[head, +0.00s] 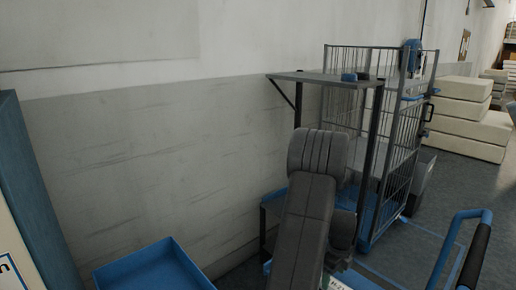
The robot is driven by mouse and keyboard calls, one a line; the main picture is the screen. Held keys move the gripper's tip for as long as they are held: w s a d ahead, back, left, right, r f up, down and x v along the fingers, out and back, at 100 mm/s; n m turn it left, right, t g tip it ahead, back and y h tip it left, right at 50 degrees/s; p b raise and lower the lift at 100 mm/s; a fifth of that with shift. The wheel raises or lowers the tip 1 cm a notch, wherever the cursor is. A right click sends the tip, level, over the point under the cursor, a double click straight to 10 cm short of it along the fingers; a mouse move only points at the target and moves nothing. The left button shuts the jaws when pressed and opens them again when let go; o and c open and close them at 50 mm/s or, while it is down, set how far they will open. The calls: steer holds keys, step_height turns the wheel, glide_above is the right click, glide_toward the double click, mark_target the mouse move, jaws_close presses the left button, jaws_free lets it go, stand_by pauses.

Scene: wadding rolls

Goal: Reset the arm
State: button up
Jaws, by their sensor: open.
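My arm shows in the head view as dark grey links in the lower middle, with a rounded, ribbed upper part. The links stand up close in front of the camera and hide part of the shelf stand and floor behind them. My gripper and its fingertips do not show, so nothing can be seen in its grasp.
A wire cage trolley (400,160) and a grey shelf (315,77) with small dark items stand behind my arm. A blue tray (150,270) is at the lower left. A blue-railed cart handle (458,235) is at right. Pale stacked blocks (468,112) lie beyond.

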mark_target(333, 280)
step_height(333, 280, up, 9)
step_height(333, 280, down, 14)
steer(key=shift+r+b, duration=0.1)
steer(key=shift+b, duration=0.75)
step_height(333, 280, up, 13)
steer(key=p, duration=0.3)
steer(key=w+a+r+n+p, duration=0.1)
steer(key=a+r+n+p, duration=0.5)
steer(key=a+n+p, duration=0.5)
steer(key=a+r+n+p, duration=0.6)
steer(key=a+n+p, duration=0.5)
steer(key=n, duration=0.5)
steer(key=shift+w+a+r, duration=0.35)
steer(key=shift+a, duration=0.8)
steer(key=shift+s, duration=0.1)
